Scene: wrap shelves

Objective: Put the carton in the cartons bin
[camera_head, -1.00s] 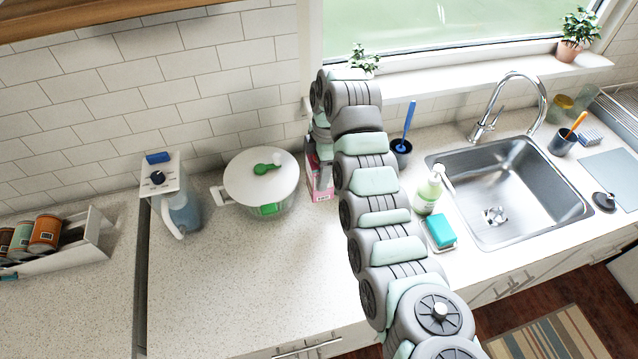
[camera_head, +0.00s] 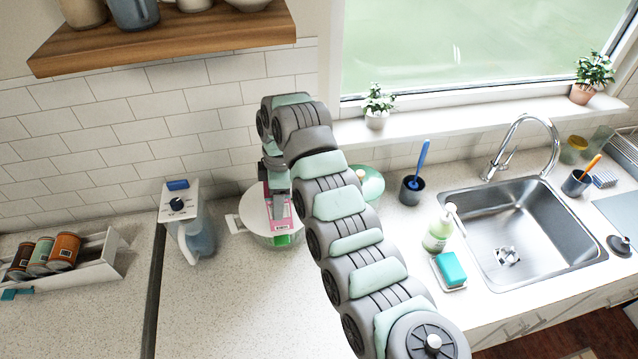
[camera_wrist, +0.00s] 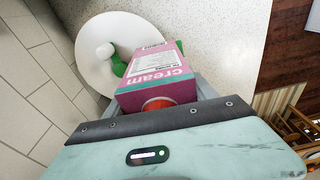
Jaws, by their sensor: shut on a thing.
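In the head view the carton (camera_head: 265,211) is partly hidden by my gripper (camera_head: 277,192). It appears in front of or over the white-lidded bowl (camera_head: 246,216); its height above the lid is unclear. The bowl's white lid (camera_wrist: 98,45) with a green handle also shows behind the carton in the wrist view. I cannot make out a bin marked for cartons.
A white rack (camera_head: 105,262) of cans stands at the left. A white and blue jug-like appliance (camera_head: 190,225) is beside the bowl. A wooden shelf (camera_head: 170,40) hangs above. The sink (camera_head: 530,240) and soap bottle (camera_head: 438,232) are at the right. The front left counter is clear.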

